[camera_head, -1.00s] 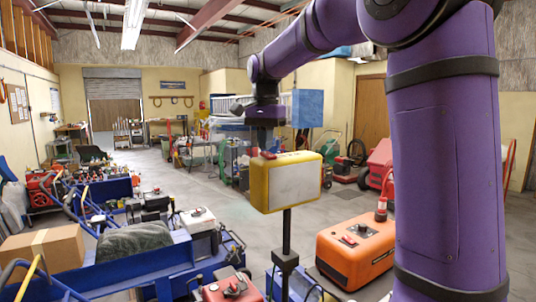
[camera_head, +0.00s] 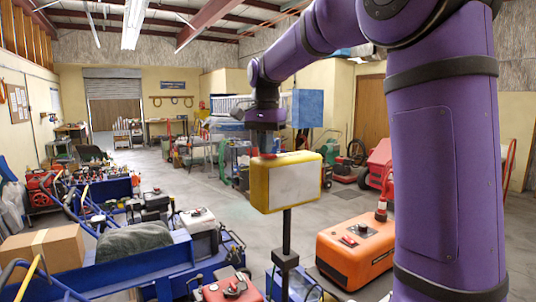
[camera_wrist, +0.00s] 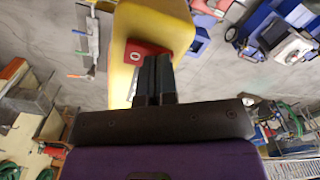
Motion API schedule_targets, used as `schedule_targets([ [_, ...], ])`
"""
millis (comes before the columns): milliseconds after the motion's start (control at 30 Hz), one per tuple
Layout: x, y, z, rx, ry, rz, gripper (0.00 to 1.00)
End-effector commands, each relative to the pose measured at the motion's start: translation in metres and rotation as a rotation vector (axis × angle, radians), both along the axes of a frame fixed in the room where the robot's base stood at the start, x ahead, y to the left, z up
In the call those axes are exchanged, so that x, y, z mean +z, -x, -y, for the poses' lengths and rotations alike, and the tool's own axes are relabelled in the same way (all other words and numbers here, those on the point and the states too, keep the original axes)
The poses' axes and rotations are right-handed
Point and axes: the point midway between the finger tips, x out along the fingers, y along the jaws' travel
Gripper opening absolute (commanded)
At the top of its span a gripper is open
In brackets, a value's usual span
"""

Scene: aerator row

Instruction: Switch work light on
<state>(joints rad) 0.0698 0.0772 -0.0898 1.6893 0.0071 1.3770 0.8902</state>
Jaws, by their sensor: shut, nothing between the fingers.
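The work light (camera_head: 291,184) is a yellow box with a pale front panel on a dark post. I cannot tell whether the panel is lit. A red switch (camera_wrist: 147,54) sits on top of the yellow housing (camera_wrist: 136,22) in the wrist view. In the head view only a little of the red switch (camera_head: 268,156) shows under the fingers. My gripper (camera_head: 265,152) is shut and empty, pointing down at the switch. In the wrist view, its fingertips (camera_wrist: 155,62) are right at the switch and partly cover it; I cannot tell if they touch.
An orange machine (camera_head: 352,250) with a red-topped fitting stands right of the post. A blue cart with a cardboard box (camera_head: 42,250) and a red machine (camera_head: 230,288) are at the lower left. Open floor (camera_head: 190,180) lies behind the light.

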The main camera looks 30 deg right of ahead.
Motion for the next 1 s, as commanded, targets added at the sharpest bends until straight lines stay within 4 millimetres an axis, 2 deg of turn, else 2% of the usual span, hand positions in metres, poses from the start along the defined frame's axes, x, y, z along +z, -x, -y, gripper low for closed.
schedule_targets([
  [1000,0.067,0.000,0.000,0.000,0.000,0.002,0.00],
])
